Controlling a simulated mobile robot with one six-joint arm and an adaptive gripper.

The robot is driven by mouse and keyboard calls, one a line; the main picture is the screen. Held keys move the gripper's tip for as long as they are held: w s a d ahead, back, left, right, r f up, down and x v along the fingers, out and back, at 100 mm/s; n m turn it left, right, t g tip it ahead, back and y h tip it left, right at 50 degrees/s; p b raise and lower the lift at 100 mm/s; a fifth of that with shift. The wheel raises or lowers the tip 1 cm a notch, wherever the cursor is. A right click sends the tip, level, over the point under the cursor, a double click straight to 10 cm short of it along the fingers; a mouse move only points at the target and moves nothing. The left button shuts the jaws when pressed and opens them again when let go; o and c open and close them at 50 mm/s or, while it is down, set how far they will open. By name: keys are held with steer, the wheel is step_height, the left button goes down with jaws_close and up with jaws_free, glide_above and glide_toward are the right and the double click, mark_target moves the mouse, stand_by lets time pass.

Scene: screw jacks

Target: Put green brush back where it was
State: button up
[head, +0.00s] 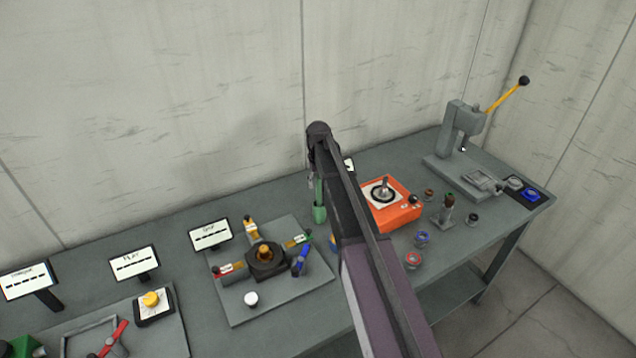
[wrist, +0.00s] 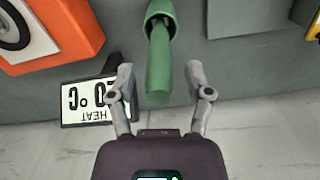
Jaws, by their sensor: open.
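The green brush (wrist: 159,70) stands with its handle end toward my wrist camera and its other end inside a green round holder (wrist: 160,10). In the head view the green holder (head: 319,214) stands on the bench below the end of my arm. My gripper (wrist: 158,82) is open, with one finger on each side of the brush handle. Gaps show between the fingers and the handle. In the head view my gripper (head: 315,172) is partly hidden by my arm. How deep the brush sits in the holder is unclear.
An orange heater box (head: 392,205) stands right of my arm, with a small sign (wrist: 92,100) near it. A grey plate (head: 270,300) with coloured tools lies to the left. A lever press (head: 462,130) stands far right. A wall is behind the bench.

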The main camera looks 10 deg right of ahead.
steer(key=shift+w+r+p, duration=0.1)
steer(key=shift+r+p, duration=5)
steer(key=shift+r, duration=0.25)
steer(key=s+m, duration=0.1)
steer(key=s, duration=2.8)
steer(key=shift+s+a+m, duration=0.15)
steer(key=shift+s+m, duration=0.05)
steer(key=shift+m, duration=0.2)
